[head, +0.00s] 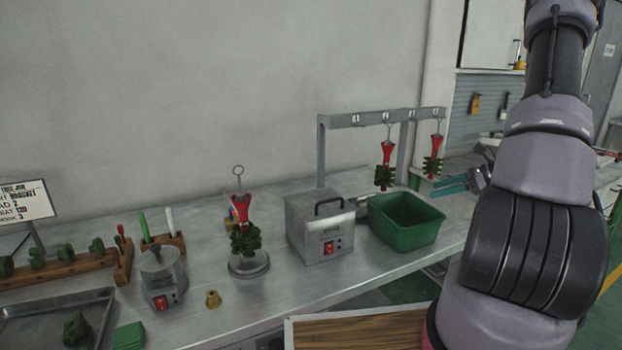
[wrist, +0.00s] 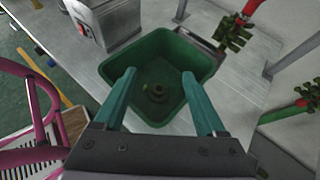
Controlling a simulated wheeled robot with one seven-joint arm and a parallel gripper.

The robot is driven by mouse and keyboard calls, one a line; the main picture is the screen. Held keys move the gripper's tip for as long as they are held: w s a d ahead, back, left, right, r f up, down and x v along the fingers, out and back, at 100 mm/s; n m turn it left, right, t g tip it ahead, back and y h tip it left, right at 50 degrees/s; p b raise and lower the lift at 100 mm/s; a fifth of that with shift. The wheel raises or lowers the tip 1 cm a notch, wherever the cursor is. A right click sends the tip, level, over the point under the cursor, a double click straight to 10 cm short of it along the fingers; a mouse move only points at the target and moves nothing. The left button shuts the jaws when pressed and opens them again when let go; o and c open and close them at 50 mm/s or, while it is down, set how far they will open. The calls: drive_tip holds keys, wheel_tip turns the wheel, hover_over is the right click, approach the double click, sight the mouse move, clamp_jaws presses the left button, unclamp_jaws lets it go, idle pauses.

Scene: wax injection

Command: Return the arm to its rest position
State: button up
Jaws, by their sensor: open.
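A small dark green piece (wrist: 157,90) lies on the bin's floor. My arm comes down along the right side of the head view and hides part of the bench behind it.
A grey rack (head: 350,121) holds two hanging red-and-green trees (head: 386,165) near the gripper. A grey box machine (head: 318,232) stands left of the bin. Another tree (head: 243,225) stands on a round base. A wooden panel (head: 360,330) is at the bench front.

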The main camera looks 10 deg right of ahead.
drive_tip(key=s+a+r+n+g, duration=0.2)
drive_tip(key=a+r+n, duration=0.3)
drive_tip(key=a+r, duration=0.4)
drive_tip(key=s+a+r+n+t+h, duration=0.1)
drive_tip(key=s+a+r+n+h, duration=0.3)
drive_tip(key=s+r, duration=0.5)
drive_tip(key=s+a+r+n+t+h, duration=0.1)
drive_tip(key=s+a+r+n+h, duration=0.2)
drive_tip(key=s+a+r+n, duration=0.5)
drive_tip(key=shift+s+a+r+n+h, duration=0.35)
drive_tip(key=shift+s+r+n, duration=0.9)
drive_tip(key=shift+n, duration=0.55)
